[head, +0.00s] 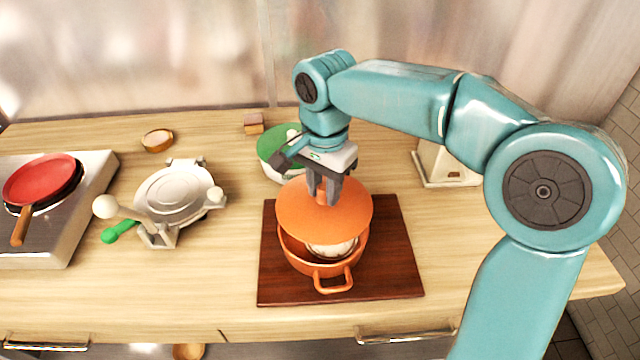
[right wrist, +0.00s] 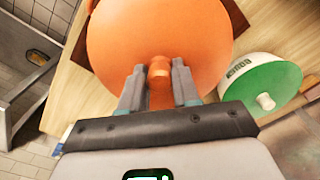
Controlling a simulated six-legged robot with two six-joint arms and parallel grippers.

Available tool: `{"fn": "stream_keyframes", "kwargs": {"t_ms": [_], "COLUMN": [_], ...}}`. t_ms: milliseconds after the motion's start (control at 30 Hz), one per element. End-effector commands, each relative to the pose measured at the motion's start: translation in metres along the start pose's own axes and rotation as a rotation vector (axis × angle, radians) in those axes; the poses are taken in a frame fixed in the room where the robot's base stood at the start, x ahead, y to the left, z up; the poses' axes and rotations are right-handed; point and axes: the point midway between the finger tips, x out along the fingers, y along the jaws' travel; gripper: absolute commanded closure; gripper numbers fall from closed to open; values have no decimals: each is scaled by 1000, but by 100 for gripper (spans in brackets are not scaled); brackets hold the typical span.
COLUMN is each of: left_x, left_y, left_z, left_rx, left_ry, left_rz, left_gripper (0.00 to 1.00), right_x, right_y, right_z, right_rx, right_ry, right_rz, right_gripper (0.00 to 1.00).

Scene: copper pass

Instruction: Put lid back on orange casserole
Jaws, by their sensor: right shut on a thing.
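The orange casserole (head: 321,268) stands on a dark wooden board (head: 393,262), with something pale inside showing at its front. The orange lid (head: 352,222) is over the back part of the pot, tilted or offset, leaving the front opening uncovered. I cannot tell whether it touches the rim. My right gripper (head: 325,196) is shut on the lid's knob from above. In the right wrist view the lid (right wrist: 205,40) fills the upper middle, and the knob (right wrist: 159,72) sits between the two fingers. My left gripper is not in view.
A white pot with a green lid (head: 273,142) stands close behind the casserole. A silver press (head: 174,194) and a red pan (head: 40,179) on a hob are to the left. A small wooden bowl (head: 157,140) stands at the back. Counter left of the board is clear.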

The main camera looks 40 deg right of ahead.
Motion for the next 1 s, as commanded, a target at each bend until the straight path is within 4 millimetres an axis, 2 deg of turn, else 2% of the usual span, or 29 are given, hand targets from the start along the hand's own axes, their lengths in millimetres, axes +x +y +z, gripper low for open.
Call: {"fn": "stream_keyframes", "kwargs": {"t_ms": [300, 500, 1000], "left_x": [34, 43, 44], "left_y": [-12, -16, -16], "left_z": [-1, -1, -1], "left_rx": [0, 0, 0], "left_ry": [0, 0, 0], "left_rz": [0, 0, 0], "left_gripper": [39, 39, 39], "right_x": [38, 53, 55], "right_y": [0, -2, -3], "right_z": [0, 1, 2], "right_rx": [0, 0, 0], "right_ry": [0, 0, 0], "right_rz": [0, 0, -1], "right_gripper": [100, 100, 100]}}
